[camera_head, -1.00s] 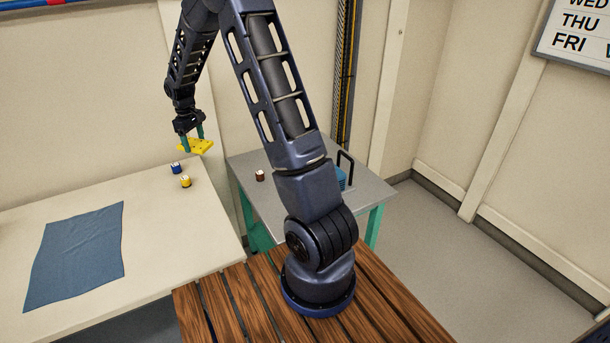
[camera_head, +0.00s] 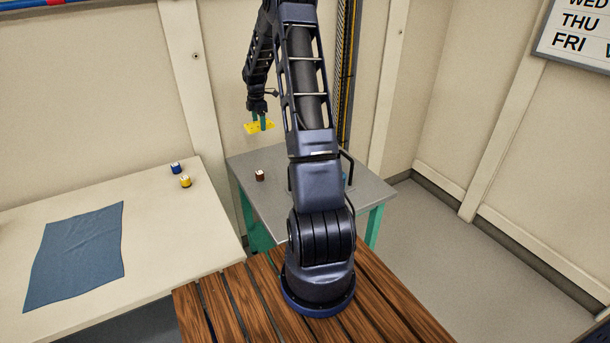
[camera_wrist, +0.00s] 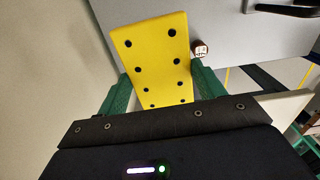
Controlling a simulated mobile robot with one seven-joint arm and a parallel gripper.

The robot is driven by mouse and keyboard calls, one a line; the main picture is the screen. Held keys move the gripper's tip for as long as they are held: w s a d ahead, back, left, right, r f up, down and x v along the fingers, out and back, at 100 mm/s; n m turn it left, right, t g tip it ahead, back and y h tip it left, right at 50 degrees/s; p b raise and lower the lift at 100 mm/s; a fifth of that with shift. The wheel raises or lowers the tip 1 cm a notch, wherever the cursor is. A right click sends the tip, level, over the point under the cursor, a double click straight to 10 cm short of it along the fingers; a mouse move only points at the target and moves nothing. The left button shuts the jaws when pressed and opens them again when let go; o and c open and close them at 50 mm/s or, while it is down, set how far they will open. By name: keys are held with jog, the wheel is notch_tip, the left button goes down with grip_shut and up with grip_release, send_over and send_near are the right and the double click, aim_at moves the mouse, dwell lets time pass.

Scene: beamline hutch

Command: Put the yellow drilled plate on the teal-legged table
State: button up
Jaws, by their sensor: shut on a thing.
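The yellow drilled plate (camera_head: 259,127) is in my gripper (camera_head: 259,120), held in the air above the back left part of the teal-legged table (camera_head: 268,197). In the wrist view the plate (camera_wrist: 155,57) sits between the two green fingers (camera_wrist: 160,92), which are shut on its sides; its dark holes show. The grey tabletop (camera_wrist: 240,30) lies beyond and below the plate. The table's teal legs show in the head view, and my arm hides part of its top.
A small brown white-topped item (camera_head: 259,175) stands on the teal-legged table's left part. A black handle (camera_head: 347,165) rises at its right, mostly behind my arm. The cream table (camera_head: 150,215) at left bears a blue cloth (camera_head: 75,255), a blue item (camera_head: 176,168) and a yellow item (camera_head: 185,181).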

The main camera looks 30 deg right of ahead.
aim_at(268, 164)
jog(key=shift+d+f+n, duration=0.2)
jog(key=shift+d+n, duration=0.2)
jog(key=shift+d, duration=0.6)
jog(key=shift+d+f, duration=0.15)
jog(key=shift+f, duration=0.2)
notch_tip(268, 164, down, 19)
jog(key=shift+f, duration=0.1)
jog(key=shift+f, duration=0.1)
jog(key=o, duration=1.2)
jog(key=shift+o, duration=0.2)
